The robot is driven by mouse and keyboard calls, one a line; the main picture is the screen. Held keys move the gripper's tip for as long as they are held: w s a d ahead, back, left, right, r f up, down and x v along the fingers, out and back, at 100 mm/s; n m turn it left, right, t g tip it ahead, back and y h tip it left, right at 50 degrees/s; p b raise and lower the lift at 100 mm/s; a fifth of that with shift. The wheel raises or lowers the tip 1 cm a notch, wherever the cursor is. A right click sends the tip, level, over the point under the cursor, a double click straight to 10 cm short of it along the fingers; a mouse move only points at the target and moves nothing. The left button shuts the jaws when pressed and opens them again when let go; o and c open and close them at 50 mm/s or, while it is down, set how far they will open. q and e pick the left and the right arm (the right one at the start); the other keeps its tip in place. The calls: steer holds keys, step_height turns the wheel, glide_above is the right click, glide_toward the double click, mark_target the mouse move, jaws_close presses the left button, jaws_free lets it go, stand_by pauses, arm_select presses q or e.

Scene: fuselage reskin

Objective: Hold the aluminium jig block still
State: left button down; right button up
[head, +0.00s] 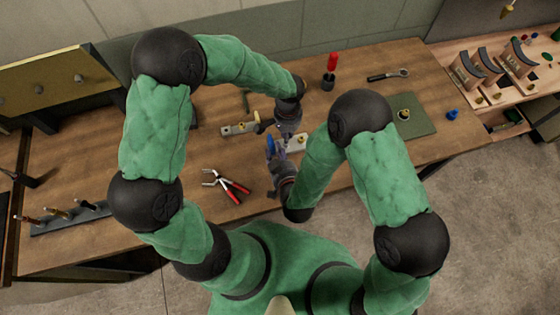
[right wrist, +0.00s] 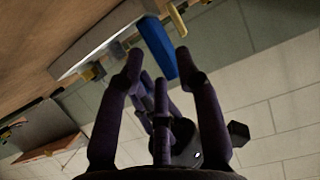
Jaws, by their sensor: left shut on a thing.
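The aluminium jig block (head: 298,143) is a pale block on the bench between my two grippers, partly hidden by them. It is likely the pale block (right wrist: 100,42) at the upper left of the right wrist view. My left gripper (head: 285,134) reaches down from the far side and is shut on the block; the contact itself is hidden. My right gripper (head: 275,158) is on the near side. In the right wrist view its two fingers (right wrist: 158,56) stand apart. A blue piece (right wrist: 158,47) shows between the fingertips, with gaps visible on both sides.
Red-handled pliers (head: 228,186) lie left of my right gripper. A metal bar (head: 238,128) lies left of my left gripper. A red-handled tool (head: 331,68), a wrench (head: 388,75) and a green mat (head: 420,125) are to the right.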

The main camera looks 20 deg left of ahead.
mark_target(274, 149)
steer(key=shift+x, duration=1.9)
jaws_close()
